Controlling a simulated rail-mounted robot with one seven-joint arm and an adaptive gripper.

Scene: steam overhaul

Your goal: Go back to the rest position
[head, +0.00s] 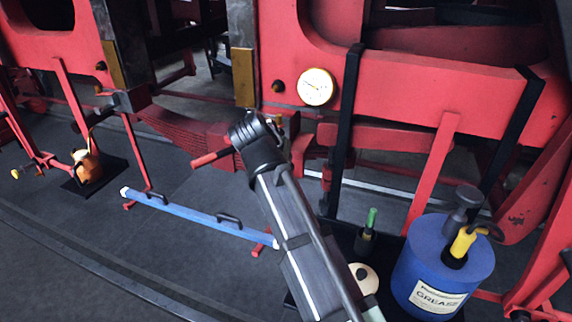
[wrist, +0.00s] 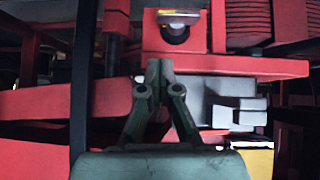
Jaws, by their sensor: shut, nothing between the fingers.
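My gripper (wrist: 159,70) shows in the wrist view, with its two greenish fingers together at the tips and nothing between them. It points at the red frame of the machine, where a red block with a round grey metal end (wrist: 176,28) is just beyond the fingertips. How far apart they are I cannot tell. In the head view my arm reaches from the bottom middle up toward the red frame (head: 430,85), and I cannot make out the fingers there.
A blue grease drum (head: 440,262) with a pump stands at the lower right, beside a green-handled tool (head: 371,222). A blue bar (head: 200,215) lies left of my arm. An orange oil can (head: 88,165) stands far left. A round gauge (head: 315,87) is on the frame.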

